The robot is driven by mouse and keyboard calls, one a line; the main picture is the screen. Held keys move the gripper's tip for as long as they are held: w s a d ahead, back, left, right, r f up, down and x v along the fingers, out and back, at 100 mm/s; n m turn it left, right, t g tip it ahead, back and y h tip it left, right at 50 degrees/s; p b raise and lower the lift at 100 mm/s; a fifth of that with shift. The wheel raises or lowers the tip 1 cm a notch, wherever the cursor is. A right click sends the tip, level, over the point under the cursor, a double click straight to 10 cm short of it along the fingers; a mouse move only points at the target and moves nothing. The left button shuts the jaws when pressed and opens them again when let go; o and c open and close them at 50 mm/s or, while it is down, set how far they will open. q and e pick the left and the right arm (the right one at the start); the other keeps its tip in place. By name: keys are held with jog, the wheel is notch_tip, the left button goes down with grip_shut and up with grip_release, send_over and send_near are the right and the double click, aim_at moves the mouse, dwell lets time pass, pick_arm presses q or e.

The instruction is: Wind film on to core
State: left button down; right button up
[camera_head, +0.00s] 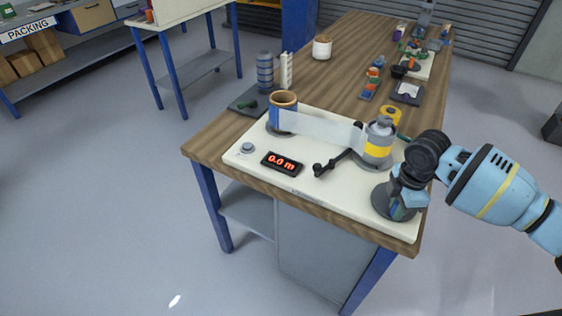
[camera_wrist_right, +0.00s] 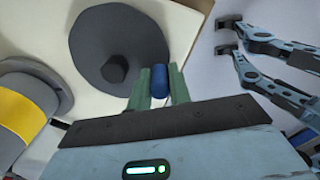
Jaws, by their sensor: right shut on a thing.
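A pale film strip (camera_head: 322,126) stretches across the cream board (camera_head: 232,153) from a blue-and-tan cylinder (camera_head: 283,112) to a grey roller with a yellow band (camera_head: 378,145). That roller also shows at the left of the right wrist view (camera_wrist_right: 30,112). A dark disc (camera_wrist_right: 95,45) with a raised hub lies flat at the board's right end; in the head view (camera_head: 383,205) my gripper partly covers it. My right gripper (camera_wrist_right: 159,82) is shut on a small blue piece (camera_wrist_right: 160,76) beside the disc's rim; whether the two are joined is unclear.
A black crank (camera_head: 332,164) and a red display (camera_head: 282,163) reading 0.0 m sit on the board, with a round button (camera_head: 247,148) at left. A yellow tape roll (camera_head: 391,113) is behind the roller. Loose items crowd the table's far right. The bench's middle (camera_head: 340,82) is clear.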

jog(key=shift+s+d, duration=0.25)
jog(key=shift+d, duration=0.6)
